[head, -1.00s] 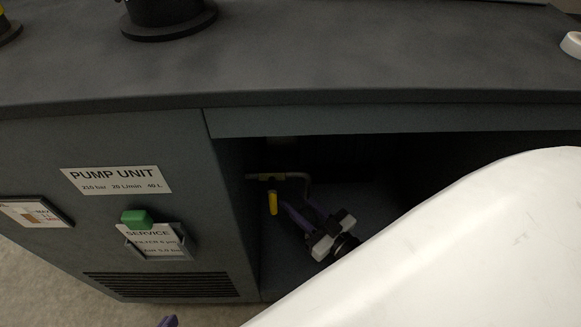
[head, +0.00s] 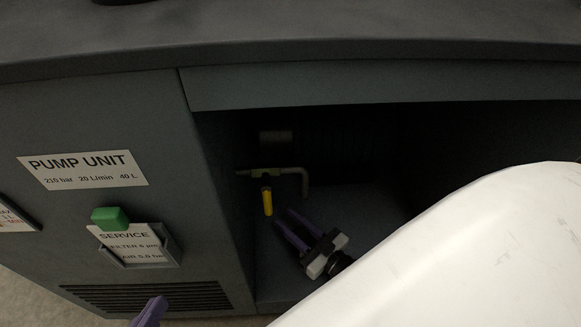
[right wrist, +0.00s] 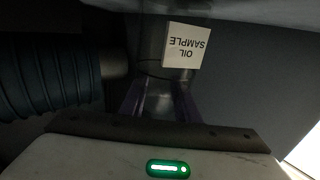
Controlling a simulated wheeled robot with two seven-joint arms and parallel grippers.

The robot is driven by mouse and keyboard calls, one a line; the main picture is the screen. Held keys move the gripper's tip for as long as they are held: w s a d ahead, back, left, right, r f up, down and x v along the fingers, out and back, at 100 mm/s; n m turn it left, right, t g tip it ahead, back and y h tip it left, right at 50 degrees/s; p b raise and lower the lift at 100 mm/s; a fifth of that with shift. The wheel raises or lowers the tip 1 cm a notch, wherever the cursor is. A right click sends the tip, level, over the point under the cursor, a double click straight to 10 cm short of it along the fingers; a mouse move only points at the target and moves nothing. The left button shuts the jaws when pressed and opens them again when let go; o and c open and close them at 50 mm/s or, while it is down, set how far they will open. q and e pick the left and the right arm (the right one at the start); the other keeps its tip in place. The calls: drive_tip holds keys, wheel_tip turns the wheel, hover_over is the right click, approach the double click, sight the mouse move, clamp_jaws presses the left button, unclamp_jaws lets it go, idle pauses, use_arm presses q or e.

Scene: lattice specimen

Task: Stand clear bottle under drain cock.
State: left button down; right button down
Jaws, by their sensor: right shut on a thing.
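The drain cock (head: 264,173) is in the dark recess of the pump unit in the head view, with a yellow lever (head: 267,201) hanging down and a bent pipe (head: 304,184) to its right. My right gripper (head: 284,219) is inside the recess, below and slightly right of the lever. In the right wrist view its purple fingers are shut on the clear bottle (right wrist: 158,102), which has a white "OIL SAMPLE" label (right wrist: 183,46). The bottle is hard to make out in the head view, so I cannot tell whether it touches the floor. Only a purple tip of my left gripper (head: 150,312) shows.
The recess has a side wall (head: 226,170) on the left and an overhanging top edge (head: 380,88). A green block (head: 110,218) and a service card holder (head: 140,246) are on the front panel. A dark ribbed cylinder (right wrist: 45,75) is beside the bottle in the right wrist view.

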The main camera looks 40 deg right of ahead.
drive_tip(key=shift+f, duration=0.25)
drive_tip(key=shift+f, duration=0.25)
drive_tip(key=c, duration=1.3)
unclamp_jaws()
drive_tip(key=shift+f, duration=0.1)
drive_tip(key=shift+c, duration=0.2)
drive_tip(key=shift+w+b, duration=0.1)
drive_tip(key=shift+b, duration=0.2)
